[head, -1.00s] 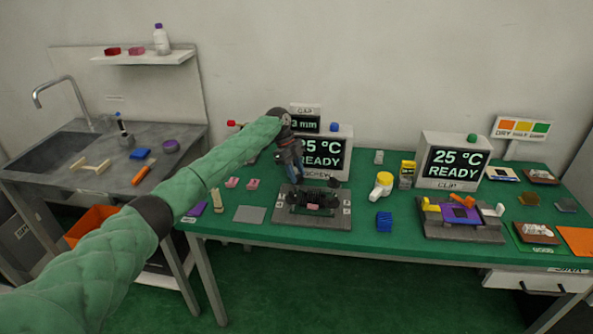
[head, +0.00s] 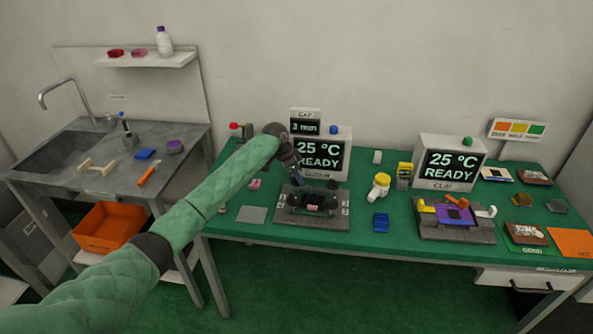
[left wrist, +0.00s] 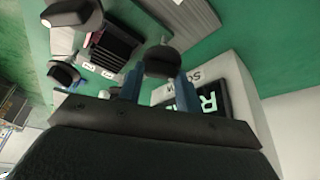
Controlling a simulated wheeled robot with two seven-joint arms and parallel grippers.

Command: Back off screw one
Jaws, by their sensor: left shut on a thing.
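The screw fixture (head: 311,222) is a grey plate with a dark clamp block and several black round knobs, in front of the display marked READY (head: 318,158). My left gripper (head: 297,182) reaches down over the back left of this fixture. In the left wrist view its two blue fingers (left wrist: 158,82) stand on either side of a dark round knob (left wrist: 163,62) and are shut on it. Other black knobs (left wrist: 64,74) and the ribbed block (left wrist: 112,50) show beside it. The screw numbers are too small to read. My right gripper is in neither view.
A small sign reading 3 mm (head: 305,127) stands behind the fixture. A second fixture (head: 470,232) sits farther right.

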